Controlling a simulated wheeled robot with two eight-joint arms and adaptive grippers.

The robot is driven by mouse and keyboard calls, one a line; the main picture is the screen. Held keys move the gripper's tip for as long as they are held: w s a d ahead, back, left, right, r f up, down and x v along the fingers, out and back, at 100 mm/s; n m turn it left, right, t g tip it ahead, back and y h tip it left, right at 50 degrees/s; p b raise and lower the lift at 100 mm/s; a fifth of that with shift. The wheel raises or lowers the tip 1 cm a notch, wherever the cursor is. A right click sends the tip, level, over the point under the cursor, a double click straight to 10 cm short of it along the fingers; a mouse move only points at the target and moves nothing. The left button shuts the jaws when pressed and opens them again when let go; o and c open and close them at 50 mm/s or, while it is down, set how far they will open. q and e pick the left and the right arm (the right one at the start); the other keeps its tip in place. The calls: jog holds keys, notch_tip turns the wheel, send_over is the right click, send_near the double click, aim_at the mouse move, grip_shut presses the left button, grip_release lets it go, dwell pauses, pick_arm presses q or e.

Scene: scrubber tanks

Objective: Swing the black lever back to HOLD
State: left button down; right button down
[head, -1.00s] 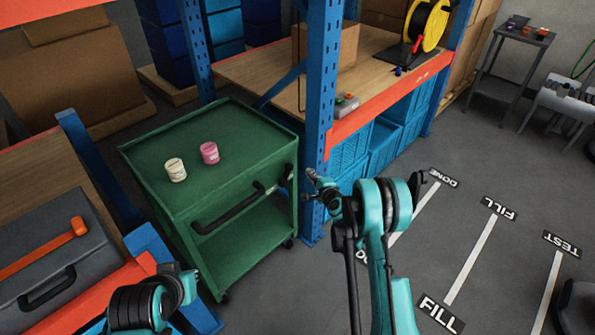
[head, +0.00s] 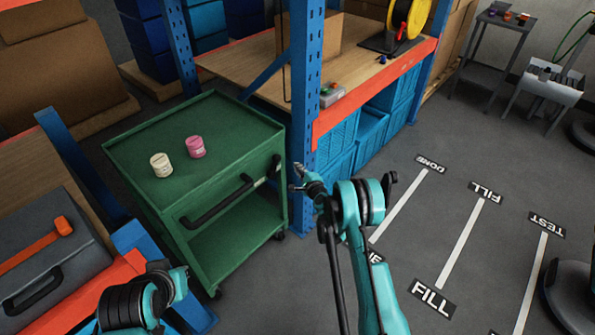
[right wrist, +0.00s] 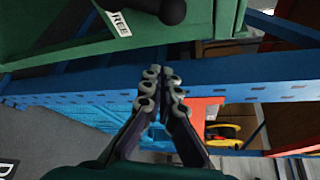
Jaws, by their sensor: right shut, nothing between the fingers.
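A green cart (head: 205,145) stands left of centre in the head view. At its near right corner is a short black lever (head: 274,166), beside the long black handle bar (head: 218,202). In the right wrist view, a black rounded end (right wrist: 162,8) shows at the top edge beside a partly cut label reading "REE" (right wrist: 118,22). My right gripper (head: 297,174) is shut and empty, just right of the cart corner and apart from the lever. Its fingertips also show in the right wrist view (right wrist: 161,78). My left gripper (head: 158,266) is at lower left, its fingers unclear.
A blue rack post (head: 305,90) rises close behind my right gripper. A grey toolbox (head: 45,255) lies at left. Floor with white lines is open at right.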

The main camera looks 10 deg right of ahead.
aim_at(274, 166)
jog(key=w+a+b, duration=0.3)
jog(key=w+a, duration=0.1)
jog(key=shift+w+a+r, duration=0.15)
jog(key=shift+w+a, duration=0.05)
jog(key=shift+w, duration=0.15)
